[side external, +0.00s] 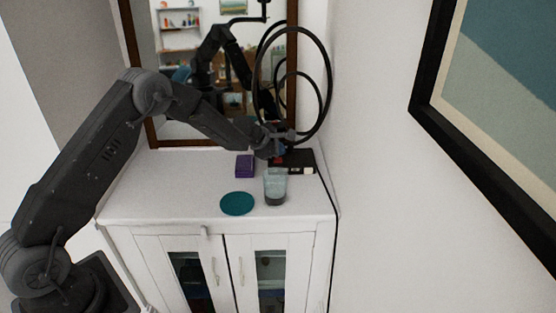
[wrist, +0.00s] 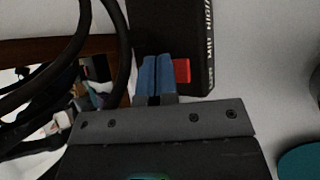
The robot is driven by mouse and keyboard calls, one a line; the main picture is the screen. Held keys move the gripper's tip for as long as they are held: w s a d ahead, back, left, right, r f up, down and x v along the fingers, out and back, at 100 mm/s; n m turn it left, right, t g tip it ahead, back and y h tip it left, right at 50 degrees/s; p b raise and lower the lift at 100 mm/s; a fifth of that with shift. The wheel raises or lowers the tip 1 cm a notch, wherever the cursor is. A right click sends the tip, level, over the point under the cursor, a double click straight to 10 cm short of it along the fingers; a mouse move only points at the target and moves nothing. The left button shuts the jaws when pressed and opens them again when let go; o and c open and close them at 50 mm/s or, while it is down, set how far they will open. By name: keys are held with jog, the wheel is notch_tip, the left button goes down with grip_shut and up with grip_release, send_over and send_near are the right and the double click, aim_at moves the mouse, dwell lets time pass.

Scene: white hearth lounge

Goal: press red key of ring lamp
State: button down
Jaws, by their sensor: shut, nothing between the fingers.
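The ring lamp (side external: 328,95) is a black hoop standing on a flat black base at the back right of the white cabinet. In the wrist view the base (wrist: 198,25) shows with white lettering along its edge. The red key (wrist: 183,70) is on the base, right beside my fingertips in the wrist view. It shows as a small red patch in the side view (side external: 278,161), partly hidden by my gripper. My gripper (wrist: 157,62) is shut and empty, its blue fingers together over the base. I cannot tell whether the fingers touch the key.
A purple box (side external: 244,166), a clear glass (side external: 275,188) and a teal disc (side external: 237,204) stand on the cabinet top (side external: 165,190) in front of the lamp. A framed mirror (side external: 175,110) is behind. A black cord (side external: 330,190) runs down the right side.

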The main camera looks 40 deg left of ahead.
aim_at(279, 160)
jog(key=shift+f, duration=0.35)
jog(key=shift+f, duration=0.45)
dwell(0.8)
jog(key=shift+r, duration=0.85)
jog(key=shift+r, duration=0.1)
jog(key=shift+r, duration=2.4)
jog(key=shift+d+r, duration=0.1)
